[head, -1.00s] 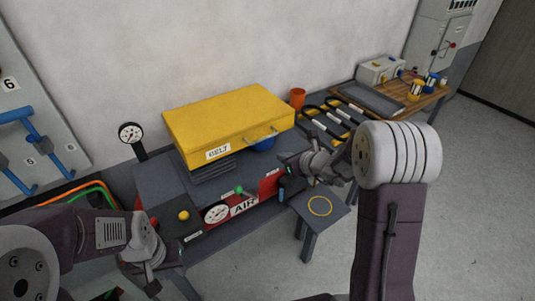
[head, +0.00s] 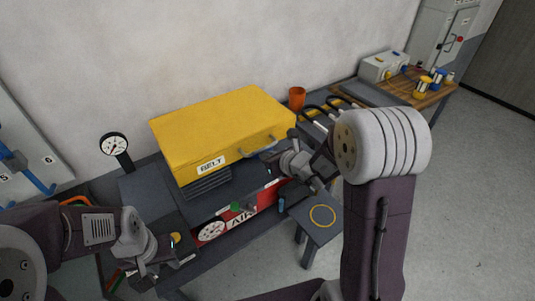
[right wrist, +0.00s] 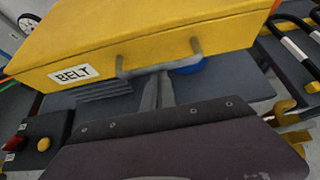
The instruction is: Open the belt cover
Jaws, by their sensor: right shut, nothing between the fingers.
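The yellow belt cover (head: 220,128), labelled BELT, lies shut over the dark grey machine (head: 145,190). Its grey handle (head: 262,145) is on the front face and also shows in the right wrist view (right wrist: 140,68). My right gripper (head: 270,156) is at the front of the cover, just below the handle. In the right wrist view its shut, empty fingers (right wrist: 159,76) point at the handle's underside, between its two posts. I cannot tell whether they touch it. My left gripper (head: 172,268) hangs low at the machine's front left; its jaw opening is unclear.
A red AIR panel (head: 240,218) with a gauge (head: 210,232) runs along the machine's front. A round gauge (head: 114,144) stands at the back left. A small grey table (head: 312,238) with a yellow ring is at the right, and an orange cup (head: 297,98) stands behind.

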